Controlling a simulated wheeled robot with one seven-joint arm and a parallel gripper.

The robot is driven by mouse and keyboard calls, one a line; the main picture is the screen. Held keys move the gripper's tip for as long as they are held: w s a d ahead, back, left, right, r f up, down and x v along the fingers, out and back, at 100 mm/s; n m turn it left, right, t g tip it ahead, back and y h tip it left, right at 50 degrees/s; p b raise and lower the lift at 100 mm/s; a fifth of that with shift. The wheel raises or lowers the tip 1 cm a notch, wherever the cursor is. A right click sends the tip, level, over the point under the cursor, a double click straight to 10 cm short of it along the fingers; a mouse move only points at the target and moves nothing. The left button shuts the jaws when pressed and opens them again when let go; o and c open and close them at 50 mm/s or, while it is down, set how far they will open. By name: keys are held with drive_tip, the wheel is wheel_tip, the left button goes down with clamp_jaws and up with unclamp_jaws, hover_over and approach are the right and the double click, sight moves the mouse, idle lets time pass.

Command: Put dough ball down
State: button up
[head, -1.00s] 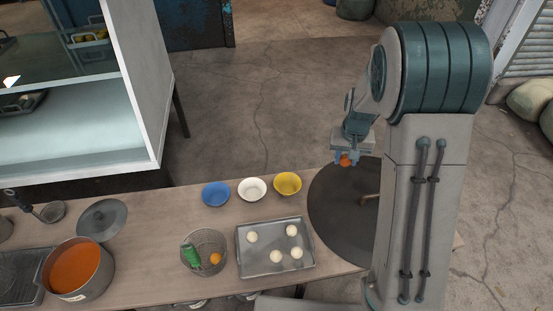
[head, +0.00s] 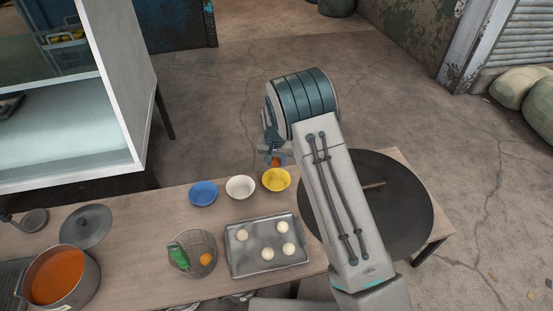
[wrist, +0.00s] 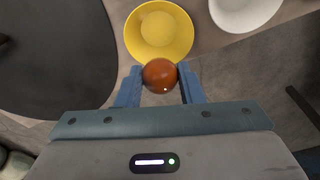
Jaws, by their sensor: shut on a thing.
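My gripper (wrist: 161,84) is shut on an orange-brown dough ball (wrist: 158,73), held between the two blue fingertips. In the head view my gripper (head: 272,152) is just beyond the yellow bowl (head: 276,181), and the ball shows as a small orange spot. In the wrist view the yellow bowl (wrist: 158,48) lies right past the fingertips, and the ball overlaps its near rim. I cannot tell whether they touch. Several pale dough balls (head: 268,254) lie on a metal tray (head: 235,266).
A white bowl (head: 240,187) and a blue bowl (head: 203,194) stand left of the yellow one. A wire basket (head: 207,244) holds an orange ball and a green item. A large dark round plate (head: 410,205) is at right. A pot of orange liquid (head: 60,279) stands left.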

drive_tip(key=b, duration=0.6)
hover_over(276, 184)
drive_tip(key=f, duration=0.9)
drive_tip(key=shift+s+f, duration=0.25)
drive_tip(key=shift+s, duration=0.05)
drive_tip(key=o, duration=0.8)
drive_tip(key=shift+p, duration=0.3)
wheel_tip(276, 184, up, 7)
drive_tip(key=p, duration=0.4)
